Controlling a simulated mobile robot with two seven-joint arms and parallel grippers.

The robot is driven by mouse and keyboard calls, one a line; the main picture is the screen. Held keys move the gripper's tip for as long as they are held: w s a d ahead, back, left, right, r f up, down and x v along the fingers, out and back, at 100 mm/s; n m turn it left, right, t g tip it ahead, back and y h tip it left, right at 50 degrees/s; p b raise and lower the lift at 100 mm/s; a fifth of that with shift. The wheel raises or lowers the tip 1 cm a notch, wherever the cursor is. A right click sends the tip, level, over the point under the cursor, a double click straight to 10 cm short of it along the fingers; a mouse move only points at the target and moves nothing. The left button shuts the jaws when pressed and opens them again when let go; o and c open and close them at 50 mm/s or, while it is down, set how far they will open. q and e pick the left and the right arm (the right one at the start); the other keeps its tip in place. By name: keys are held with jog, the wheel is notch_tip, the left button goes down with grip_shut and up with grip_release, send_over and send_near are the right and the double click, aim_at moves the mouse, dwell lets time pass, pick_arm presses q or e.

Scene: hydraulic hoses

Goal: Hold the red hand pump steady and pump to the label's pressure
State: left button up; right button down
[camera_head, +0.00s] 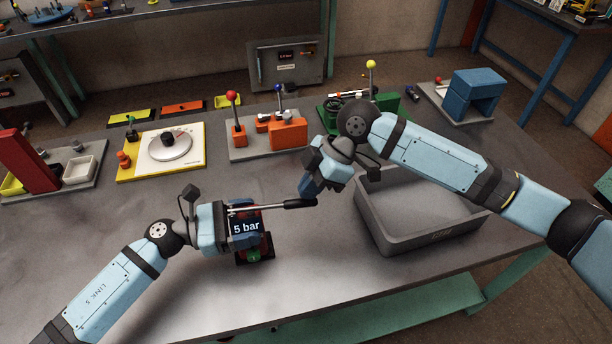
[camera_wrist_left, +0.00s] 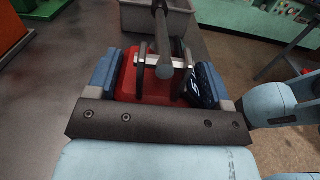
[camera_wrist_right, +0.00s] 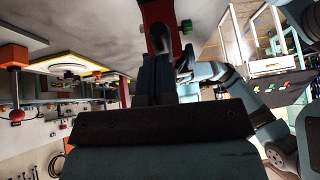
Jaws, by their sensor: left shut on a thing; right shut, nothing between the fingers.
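The red hand pump (camera_head: 265,246) stands on the grey table at the front, with a dark label (camera_head: 246,228) reading "5 bar". My left gripper (camera_head: 244,222) is shut on its body from the left. In the left wrist view the red pump body (camera_wrist_left: 150,88) shows between the blue fingers. Its lever has a steel rod and black handle (camera_head: 298,204) and reaches out to the right, roughly level. My right gripper (camera_head: 308,188) is shut and empty, with its fingertips just above the handle's end; whether they touch cannot be told. No gauge reading is legible.
A grey open bin (camera_head: 405,235) sits right of the pump, below my right forearm. Behind stand an orange lever unit (camera_head: 288,133), a yellow-edged dial board (camera_head: 165,150) and a green unit (camera_head: 388,103).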

jog(key=shift+f, duration=0.35)
jog(key=shift+r, duration=0.1)
jog(key=shift+d+r, duration=0.1)
jog(key=shift+r, duration=0.25)
jog(key=a+r+v, duration=0.1)
jog(key=v, duration=1.2)
jog(key=shift+a, duration=0.2)
jog(key=shift+w, duration=0.1)
dwell(0.8)
jog(key=s+a+r+t+h, duration=0.1)
jog(key=a+r+h, duration=0.3)
jog(key=a+r, duration=0.2)
jog(key=shift+s+r, duration=0.25)
jog(key=shift+r, duration=0.35)
